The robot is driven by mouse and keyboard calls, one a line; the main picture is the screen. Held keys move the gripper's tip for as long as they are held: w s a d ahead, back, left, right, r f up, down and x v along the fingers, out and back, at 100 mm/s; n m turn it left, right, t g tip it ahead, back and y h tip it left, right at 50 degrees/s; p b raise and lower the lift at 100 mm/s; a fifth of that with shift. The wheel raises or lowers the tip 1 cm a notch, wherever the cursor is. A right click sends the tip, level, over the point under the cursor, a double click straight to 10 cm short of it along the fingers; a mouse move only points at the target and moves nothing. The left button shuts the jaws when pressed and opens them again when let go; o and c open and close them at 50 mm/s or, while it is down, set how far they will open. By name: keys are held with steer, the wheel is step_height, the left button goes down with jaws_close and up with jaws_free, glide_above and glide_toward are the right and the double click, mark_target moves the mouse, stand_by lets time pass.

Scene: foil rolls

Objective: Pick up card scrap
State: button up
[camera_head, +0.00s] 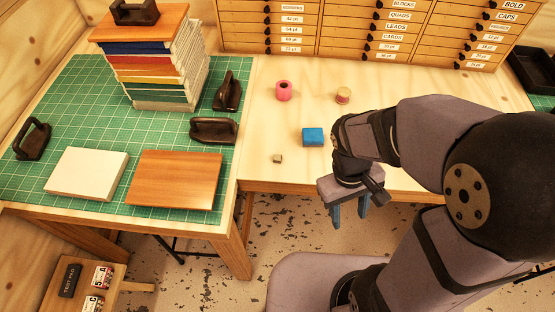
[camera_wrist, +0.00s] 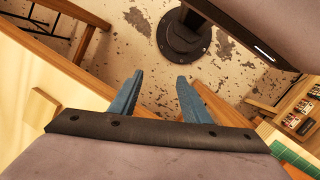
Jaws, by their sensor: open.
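A small tan piece (camera_head: 277,158), which looks like the card scrap, lies on the bare wooden bench top (camera_head: 262,128) near its front edge. It is too small to make out detail. It does not show in the wrist view. My gripper (camera_head: 349,208) points down at the bench's front edge, to the right of and nearer than the tan piece, and apart from it. Its two blue fingers also show in the wrist view (camera_wrist: 159,82), spread apart with nothing between them.
A blue block (camera_head: 313,137) lies between the tan piece and my arm. Left, a green mat (camera_head: 75,110) holds a book stack (camera_head: 165,75), boards and dark weights.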

step_height(320, 180, down, 3)
steer(key=a+n+h+b, duration=0.1)
steer(key=n+h+b, duration=0.2)
steer(key=n+h, duration=0.35)
steer(key=n+t+y+b, duration=0.3)
steer(key=n+t+b, duration=0.2)
steer(key=n+t, duration=1.4)
glide_toward(277, 158)
steer(key=w+r+g+p, duration=0.1)
steer(key=w+r+n+g+h+p, duration=0.1)
steer(key=shift+w+d+n+p, duration=0.1)
steer(key=shift+d+n+p, duration=0.15)
steer(key=shift+p, duration=0.05)
steer(key=shift+y, duration=0.25)
steer(key=shift+a+f+p+x, duration=0.15)
steer(key=shift+p+x, duration=0.6)
steer(key=shift+x, duration=0.8)
steer(key=shift+a+f+p+x, duration=0.1)
steer(key=shift+f+p+x, duration=0.15)
steer(key=shift+p+x, duration=0.9)
steer(key=shift+w+d+b, duration=0.2)
steer(key=shift+w+b, duration=0.15)
steer(key=shift+b, duration=0.15)
jaws_close()
